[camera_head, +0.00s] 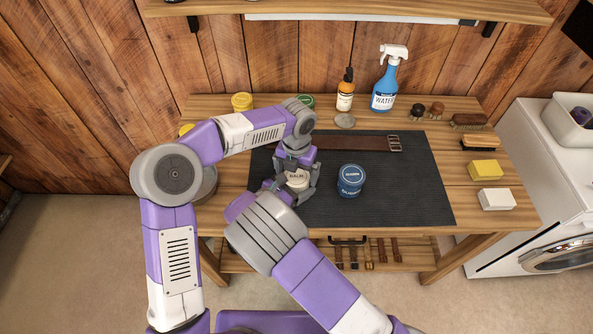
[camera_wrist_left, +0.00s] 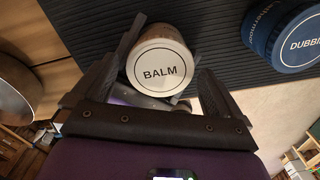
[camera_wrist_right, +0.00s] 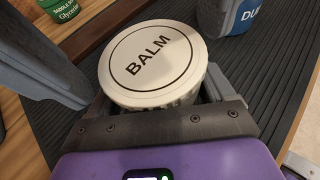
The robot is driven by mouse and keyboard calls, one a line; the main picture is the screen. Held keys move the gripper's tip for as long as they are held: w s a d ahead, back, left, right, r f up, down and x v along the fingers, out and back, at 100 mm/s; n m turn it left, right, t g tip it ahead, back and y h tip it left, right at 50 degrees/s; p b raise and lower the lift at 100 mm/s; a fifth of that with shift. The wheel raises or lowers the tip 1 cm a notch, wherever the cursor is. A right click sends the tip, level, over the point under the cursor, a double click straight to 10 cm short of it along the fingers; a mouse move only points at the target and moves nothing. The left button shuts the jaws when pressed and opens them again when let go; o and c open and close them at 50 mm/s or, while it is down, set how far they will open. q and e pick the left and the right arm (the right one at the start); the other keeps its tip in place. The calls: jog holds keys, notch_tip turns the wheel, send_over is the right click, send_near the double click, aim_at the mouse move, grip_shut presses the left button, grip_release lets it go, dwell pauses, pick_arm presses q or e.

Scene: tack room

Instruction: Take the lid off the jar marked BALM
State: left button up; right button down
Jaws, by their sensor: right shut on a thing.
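The balm jar (camera_head: 297,184) stands on the dark mat, with its white lid (camera_wrist_left: 165,72), lettered BALM, on top. The lid also shows in the right wrist view (camera_wrist_right: 153,62). My right gripper (camera_wrist_right: 160,102) is shut on the jar from the near side, with its fingers below the lid's ribbed rim. The jar's body is mostly hidden. My left gripper (camera_head: 298,170) is open above the jar. Its fingers stand on either side of the lid, and a gap shows on at least one side.
A blue dubbin jar (camera_head: 351,181) stands just right on the mat (camera_head: 410,190). A leather strap (camera_head: 350,143) lies behind. A spray bottle (camera_head: 385,85) and an amber bottle (camera_head: 345,95) stand at the back; brushes and a yellow sponge (camera_head: 485,170) lie right.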

aim_at(297, 176)
pick_arm(q)
jog(key=shift+r, duration=2.3)
pick_arm(e)
grip_release()
